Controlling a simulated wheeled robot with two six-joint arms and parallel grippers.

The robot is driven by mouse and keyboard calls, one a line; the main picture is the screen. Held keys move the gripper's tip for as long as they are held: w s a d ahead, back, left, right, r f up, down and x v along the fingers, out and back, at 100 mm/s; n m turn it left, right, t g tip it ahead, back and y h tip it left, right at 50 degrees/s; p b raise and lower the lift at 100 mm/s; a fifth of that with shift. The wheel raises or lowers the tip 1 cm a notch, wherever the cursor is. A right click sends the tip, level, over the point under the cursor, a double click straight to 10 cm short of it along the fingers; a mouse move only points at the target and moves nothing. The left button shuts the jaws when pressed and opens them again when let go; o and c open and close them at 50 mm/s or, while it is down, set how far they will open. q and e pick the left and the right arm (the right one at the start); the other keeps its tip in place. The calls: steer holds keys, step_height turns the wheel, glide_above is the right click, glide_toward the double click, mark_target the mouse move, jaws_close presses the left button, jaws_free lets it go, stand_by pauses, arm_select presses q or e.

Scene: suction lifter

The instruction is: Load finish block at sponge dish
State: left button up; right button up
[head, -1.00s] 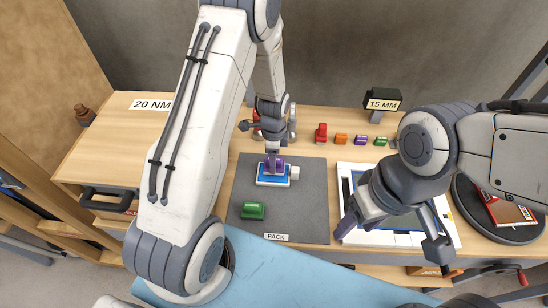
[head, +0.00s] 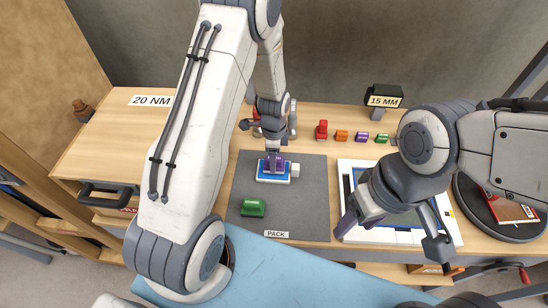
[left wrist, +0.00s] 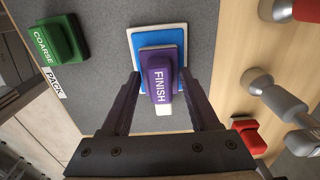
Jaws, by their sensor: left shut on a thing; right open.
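The purple finish block (left wrist: 160,78) shows its FINISH label in the left wrist view, between the fingers of my left gripper (left wrist: 161,76). It is over a flat blue piece with a white edge (left wrist: 144,36), which I take for the sponge dish; I cannot tell if they touch. In the head view this blue piece (head: 264,178) lies on the grey mat, with my left gripper (head: 273,162) shut on the block above it. My right gripper (head: 392,236) is open and empty above a white, blue-framed panel (head: 352,170).
A green COARSE block (head: 253,208) lies on the grey PACK mat (head: 303,212). Small red (head: 321,130), orange (head: 341,136), purple (head: 362,137) and green (head: 381,137) blocks line the back. A dark turntable (head: 482,223) stands at right. The mat's right part is clear.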

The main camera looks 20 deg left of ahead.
arm_select(q)
steer(key=shift+f+b, duration=0.3)
steer(key=shift+f, duration=0.2)
stand_by(1.1)
steer(key=shift+r+p, duration=2.9)
steer(key=shift+r, duration=0.7)
steer(key=shift+f, duration=0.1)
